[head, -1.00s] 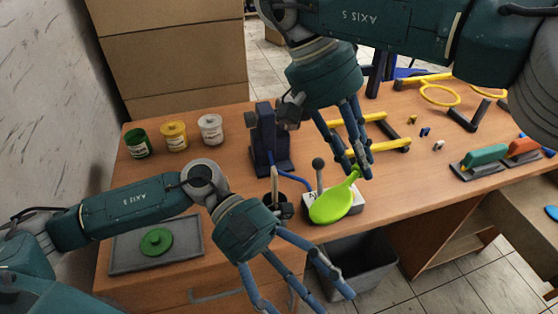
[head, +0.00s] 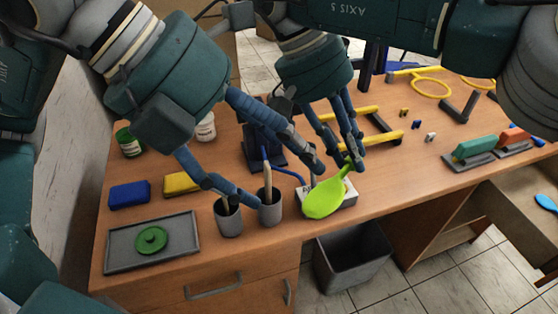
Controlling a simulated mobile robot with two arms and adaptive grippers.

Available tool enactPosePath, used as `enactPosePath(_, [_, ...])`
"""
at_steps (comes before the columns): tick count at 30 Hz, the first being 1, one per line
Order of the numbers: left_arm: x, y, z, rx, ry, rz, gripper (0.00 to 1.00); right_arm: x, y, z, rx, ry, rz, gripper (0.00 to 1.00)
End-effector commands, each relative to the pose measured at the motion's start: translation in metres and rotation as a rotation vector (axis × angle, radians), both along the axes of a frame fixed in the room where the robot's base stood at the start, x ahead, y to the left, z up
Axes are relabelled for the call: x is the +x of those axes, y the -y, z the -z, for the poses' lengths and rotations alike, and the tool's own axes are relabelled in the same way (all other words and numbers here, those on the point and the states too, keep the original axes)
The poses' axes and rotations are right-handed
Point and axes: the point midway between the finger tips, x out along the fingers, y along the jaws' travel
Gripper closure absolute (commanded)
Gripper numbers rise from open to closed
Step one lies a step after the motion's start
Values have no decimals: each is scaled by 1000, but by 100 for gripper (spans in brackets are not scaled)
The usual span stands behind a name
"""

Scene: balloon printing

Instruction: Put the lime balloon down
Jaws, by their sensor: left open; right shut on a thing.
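The lime balloon (head: 326,198) is a flat, bright green shape that hangs by its neck over a white box near the table's front edge. My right gripper (head: 352,166) is shut on the balloon's neck. My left gripper (head: 285,188) is open and empty. The white box (head: 350,196) is partly hidden behind the balloon. I cannot tell whether the balloon touches it.
A grey tray (head: 121,252) with a green lid (head: 151,240) lies at left, near blue (head: 129,194) and yellow (head: 181,182) blocks. A dark blue stand (head: 262,146) is behind. A bin (head: 350,259) stands below the front edge. Yellow frames are at right.

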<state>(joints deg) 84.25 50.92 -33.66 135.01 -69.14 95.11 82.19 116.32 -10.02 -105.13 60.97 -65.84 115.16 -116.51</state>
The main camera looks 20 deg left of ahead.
Motion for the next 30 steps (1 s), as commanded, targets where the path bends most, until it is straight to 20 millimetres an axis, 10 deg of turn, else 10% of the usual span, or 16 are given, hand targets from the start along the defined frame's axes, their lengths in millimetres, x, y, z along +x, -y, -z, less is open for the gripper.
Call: enactPosePath(30, [35, 60, 97, 8, 9, -8, 28, 0, 0, 0, 0, 0, 0, 85])
